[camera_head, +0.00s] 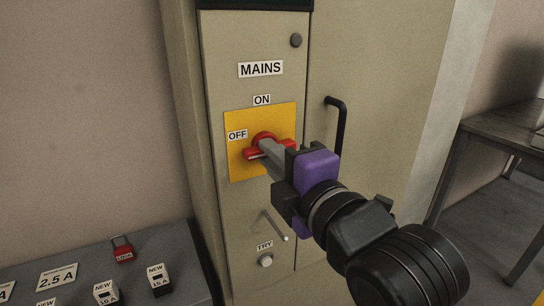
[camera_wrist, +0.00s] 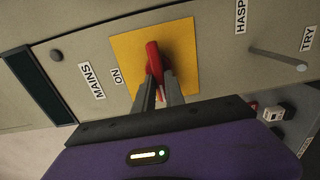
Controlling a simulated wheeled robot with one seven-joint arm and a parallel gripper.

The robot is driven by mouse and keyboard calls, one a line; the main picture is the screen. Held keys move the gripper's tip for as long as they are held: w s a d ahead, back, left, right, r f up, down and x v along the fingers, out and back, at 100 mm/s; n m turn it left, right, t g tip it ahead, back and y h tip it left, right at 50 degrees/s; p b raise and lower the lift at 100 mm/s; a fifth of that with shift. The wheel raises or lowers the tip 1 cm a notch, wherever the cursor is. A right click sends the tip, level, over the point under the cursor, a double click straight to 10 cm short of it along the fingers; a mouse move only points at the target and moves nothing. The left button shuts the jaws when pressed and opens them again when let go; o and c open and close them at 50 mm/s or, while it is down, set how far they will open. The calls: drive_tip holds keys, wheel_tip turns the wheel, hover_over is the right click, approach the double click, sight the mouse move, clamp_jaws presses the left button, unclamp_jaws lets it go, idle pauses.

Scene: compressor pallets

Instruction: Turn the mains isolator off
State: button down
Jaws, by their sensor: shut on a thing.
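The mains isolator has a red rotary handle (camera_head: 252,154) on a yellow plate (camera_head: 239,166) on the cabinet front, with ON above and OFF at the left. The handle lies roughly level across the plate, its left end just below the OFF label (camera_head: 237,135). My gripper (camera_head: 267,148) comes from the lower right and is shut on the handle. In the wrist view the handle (camera_wrist: 153,57) stands upright in the picture between the fingertips (camera_wrist: 159,88). The fingers hide part of it. The OFF label does not show there.
Below the plate are a hasp lever (camera_head: 274,226) and the TRY button (camera_head: 265,260). A bench (camera_head: 190,238) at lower left holds a red padlock (camera_head: 122,248) and fuses. A table (camera_head: 507,125) stands at right.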

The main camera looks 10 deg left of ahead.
drive_tip(key=shift+f, duration=0.1)
drive_tip(key=c, duration=1.4)
unclamp_jaws()
drive_tip(key=v, duration=0.8)
drive_tip(key=shift+b, duration=0.35)
drive_tip(key=shift+w, duration=0.1)
